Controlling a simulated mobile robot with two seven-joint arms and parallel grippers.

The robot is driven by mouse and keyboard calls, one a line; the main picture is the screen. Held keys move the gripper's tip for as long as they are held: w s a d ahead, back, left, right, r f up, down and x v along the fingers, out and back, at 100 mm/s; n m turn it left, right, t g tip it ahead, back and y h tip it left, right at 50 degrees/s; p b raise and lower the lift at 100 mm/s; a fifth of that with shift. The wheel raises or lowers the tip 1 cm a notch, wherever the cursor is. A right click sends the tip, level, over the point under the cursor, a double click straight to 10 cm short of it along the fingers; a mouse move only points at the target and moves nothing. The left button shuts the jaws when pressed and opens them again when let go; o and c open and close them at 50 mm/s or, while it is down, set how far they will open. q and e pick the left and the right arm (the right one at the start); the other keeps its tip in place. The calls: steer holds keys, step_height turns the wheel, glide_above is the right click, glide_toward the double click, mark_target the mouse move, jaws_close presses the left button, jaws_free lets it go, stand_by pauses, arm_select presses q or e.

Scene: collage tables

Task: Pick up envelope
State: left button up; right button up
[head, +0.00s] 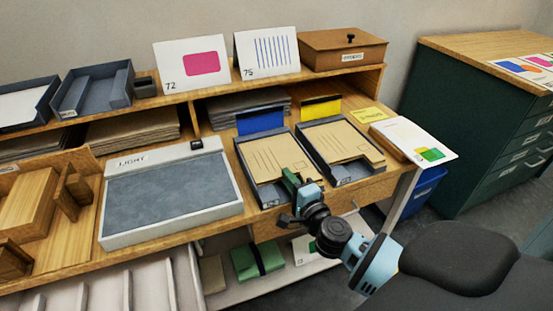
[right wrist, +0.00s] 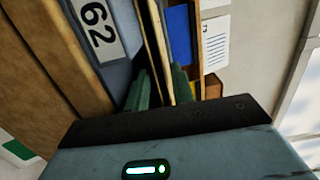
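A tan envelope (head: 266,158) with printed lines lies in the left of two grey trays (head: 270,199) on the desk. Another tan envelope (head: 342,139) lies in the right tray (head: 347,178). My right gripper (head: 291,182) is at the front edge of the left tray, over the near edge of its envelope. In the right wrist view its two green fingers (right wrist: 160,90) stand apart, with thin tan envelope edges (right wrist: 153,40) between them. Gaps show beside the edges, so the gripper looks open. Finger contact is unclear. My left gripper is not in view.
A grey light table (head: 172,188) stands left of the trays. Blue (head: 260,121) and yellow (head: 321,107) cards stand behind the trays. A white card (head: 414,139) lies at the desk's right end. A shelf above holds cards 72 and 75 and a wooden box (head: 342,50).

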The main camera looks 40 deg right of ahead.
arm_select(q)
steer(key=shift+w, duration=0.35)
arm_select(e)
steer(key=shift+w, duration=0.25)
steer(key=shift+c, duration=0.3)
jaws_close()
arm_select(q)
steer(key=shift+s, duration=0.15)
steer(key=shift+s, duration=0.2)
